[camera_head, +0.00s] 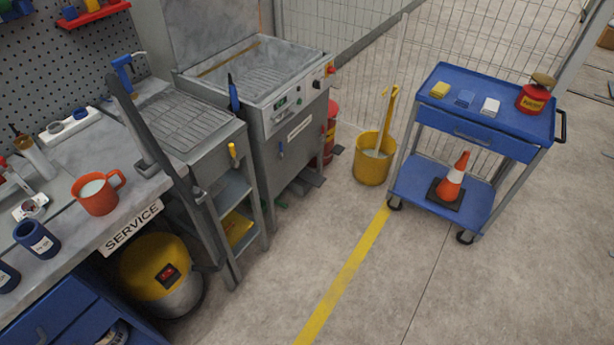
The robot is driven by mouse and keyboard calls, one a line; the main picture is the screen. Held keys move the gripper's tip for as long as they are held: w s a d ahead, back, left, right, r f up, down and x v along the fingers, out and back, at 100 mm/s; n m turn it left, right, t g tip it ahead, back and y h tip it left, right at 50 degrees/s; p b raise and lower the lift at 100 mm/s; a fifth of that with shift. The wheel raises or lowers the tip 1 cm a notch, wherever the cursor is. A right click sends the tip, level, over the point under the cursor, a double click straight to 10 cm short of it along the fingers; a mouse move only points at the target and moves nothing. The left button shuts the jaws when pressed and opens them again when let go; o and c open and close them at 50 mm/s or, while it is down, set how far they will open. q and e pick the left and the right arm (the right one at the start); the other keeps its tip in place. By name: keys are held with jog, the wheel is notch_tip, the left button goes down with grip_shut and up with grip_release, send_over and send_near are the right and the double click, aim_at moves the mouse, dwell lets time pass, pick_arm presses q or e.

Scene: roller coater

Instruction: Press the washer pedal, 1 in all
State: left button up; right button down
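The washer (292,118) is a grey metal cabinet with an open basin on top and a control panel on its front. A dark flat plate (313,178) juts out low at its front right, near the floor, and looks like the pedal. It is small in the picture, and I cannot tell whether it is pressed down. Neither of my grippers shows in the head view, and nothing is seen touching the plate.
A yellow bucket (371,171) with a mop stands right of the washer, near a red cylinder (331,128). A blue trolley (489,125) carrying a cone is farther right. A service bench (62,240) stands left. The floor (300,260) before the washer is clear.

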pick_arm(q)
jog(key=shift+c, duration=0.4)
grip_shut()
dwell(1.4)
